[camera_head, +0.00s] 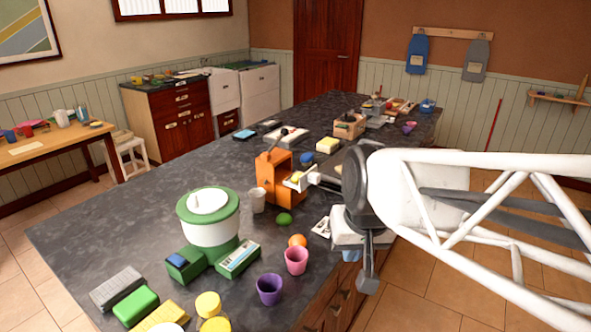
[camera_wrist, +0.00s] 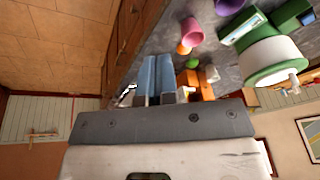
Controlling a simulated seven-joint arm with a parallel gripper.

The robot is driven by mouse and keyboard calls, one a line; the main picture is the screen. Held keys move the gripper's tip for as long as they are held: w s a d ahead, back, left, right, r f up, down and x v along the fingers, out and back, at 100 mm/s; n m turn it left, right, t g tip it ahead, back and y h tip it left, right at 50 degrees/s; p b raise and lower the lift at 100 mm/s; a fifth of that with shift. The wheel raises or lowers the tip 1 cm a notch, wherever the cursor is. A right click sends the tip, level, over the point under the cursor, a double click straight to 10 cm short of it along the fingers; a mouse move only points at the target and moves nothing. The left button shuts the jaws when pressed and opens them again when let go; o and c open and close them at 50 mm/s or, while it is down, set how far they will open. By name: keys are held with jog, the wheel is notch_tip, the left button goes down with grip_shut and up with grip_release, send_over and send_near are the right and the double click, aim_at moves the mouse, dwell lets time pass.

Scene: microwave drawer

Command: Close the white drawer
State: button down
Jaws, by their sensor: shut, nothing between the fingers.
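An orange box-like unit (camera_head: 270,176) stands on the dark counter. A small white piece (camera_head: 297,184), which looks like its drawer, sticks out at its right side with something yellow at it. How far it is out is too small to tell. My gripper (camera_head: 350,256) points down near the counter's right edge, to the right of and nearer than the unit. Its bluish fingers (camera_wrist: 156,60) are together, with nothing held.
A green-and-white appliance (camera_head: 209,220) stands at left. Floor is open at right.

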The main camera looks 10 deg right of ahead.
aim_at(304, 177)
jog(key=w+d+m+t, duration=0.2)
jog(key=w+d, duration=0.3)
jog(key=w, duration=1)
jog(key=w+d+f+m+t, duration=0.1)
jog(key=w+d+m, duration=0.3)
jog(key=w, duration=1.1)
jog(key=shift+d+m+t, duration=0.3)
jog(key=shift+d+t, duration=0.2)
jog(key=shift+d, duration=0.1)
jog(key=shift+w+f, duration=0.15)
jog(key=w+a+f, duration=0.3)
jog(key=w+f, duration=0.4)
jog(key=w, duration=0.1)
jog(key=shift+w+a+f, duration=0.25)
jog(key=shift+f, duration=0.1)
